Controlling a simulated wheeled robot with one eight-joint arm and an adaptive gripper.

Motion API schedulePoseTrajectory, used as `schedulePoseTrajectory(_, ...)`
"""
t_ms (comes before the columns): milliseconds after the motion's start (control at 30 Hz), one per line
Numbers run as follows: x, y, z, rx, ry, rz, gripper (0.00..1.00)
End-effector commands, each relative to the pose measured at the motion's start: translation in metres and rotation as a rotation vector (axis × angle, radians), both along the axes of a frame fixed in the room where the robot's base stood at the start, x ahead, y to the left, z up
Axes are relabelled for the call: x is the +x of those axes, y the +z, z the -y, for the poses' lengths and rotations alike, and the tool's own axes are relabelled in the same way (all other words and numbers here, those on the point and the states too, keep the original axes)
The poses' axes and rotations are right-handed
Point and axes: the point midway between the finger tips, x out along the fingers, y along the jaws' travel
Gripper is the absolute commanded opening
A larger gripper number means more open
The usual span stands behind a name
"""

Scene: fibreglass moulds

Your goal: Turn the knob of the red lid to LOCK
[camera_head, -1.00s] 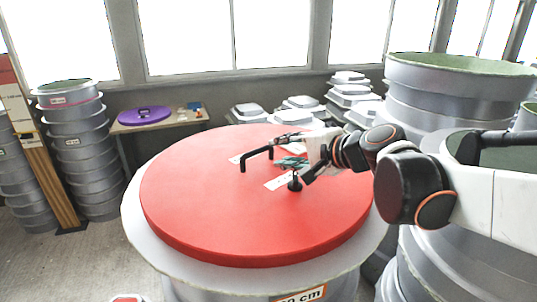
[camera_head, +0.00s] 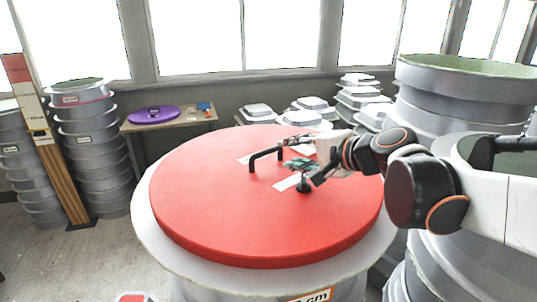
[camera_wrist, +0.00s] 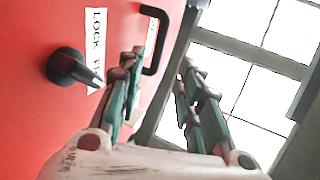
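The large round red lid (camera_head: 240,225) lies on a grey mould. Its black knob (camera_head: 304,186) stands beside a white label strip (camera_head: 287,182). In the wrist view the knob (camera_wrist: 66,66) has a pointer slanting down and right to the lower part of the label (camera_wrist: 96,45), where LOCK is readable; the rest of the text is unclear. My gripper (camera_head: 302,163) is above the lid, just beyond the knob in the head view. In the wrist view my gripper (camera_wrist: 160,68) has its fingers apart with nothing between them, and the knob is left of both fingers, apart from them.
A black bar handle (camera_head: 265,155) rises from the lid near my gripper; it also shows in the wrist view (camera_wrist: 158,40). Stacked grey moulds (camera_head: 450,95) stand at right, more (camera_head: 90,150) at left. A purple lid (camera_head: 154,114) lies on a back table.

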Motion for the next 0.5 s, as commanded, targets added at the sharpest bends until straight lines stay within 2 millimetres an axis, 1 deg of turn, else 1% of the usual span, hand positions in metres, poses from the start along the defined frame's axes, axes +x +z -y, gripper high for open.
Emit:
schedulePoseTrajectory(433,0.0,0.0001,-0.0001,-0.001,0.0,0.0,0.32)
schedulePoseTrajectory(500,-0.0008,0.0005,-0.0025,-0.013,0.01,-0.003,0.32)
